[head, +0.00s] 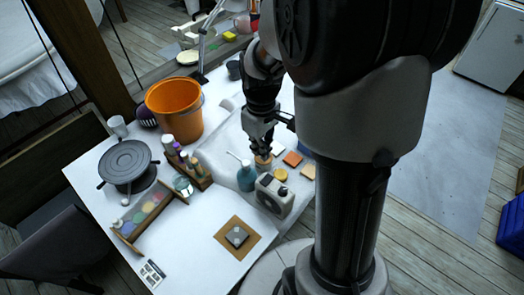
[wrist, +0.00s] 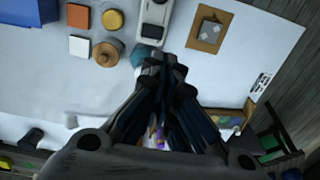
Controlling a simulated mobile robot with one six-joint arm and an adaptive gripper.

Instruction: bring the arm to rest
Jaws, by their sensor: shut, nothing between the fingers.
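My gripper (head: 263,151) points down over the white table (head: 95,225), and in the head view its tips overlap the small wooden jar (head: 264,164). In the wrist view my gripper's fingers (wrist: 168,64) are shut together with nothing between them. There the wooden jar (wrist: 106,54) is clear to the left of the fingers, and the teal bottle (wrist: 143,54) is partly hidden behind the fingertips. The height of the tips above the table is hard to tell. My arm hides part of the table's right side in the head view.
An orange bucket (head: 173,112), a bottle rack (head: 187,164), a dark round turntable (head: 125,163) and a paint box (head: 146,212) stand to the left. A white radio-like box (head: 274,197), colour tiles (head: 292,158) and a brown mat (head: 222,237) with a grey block are nearby.

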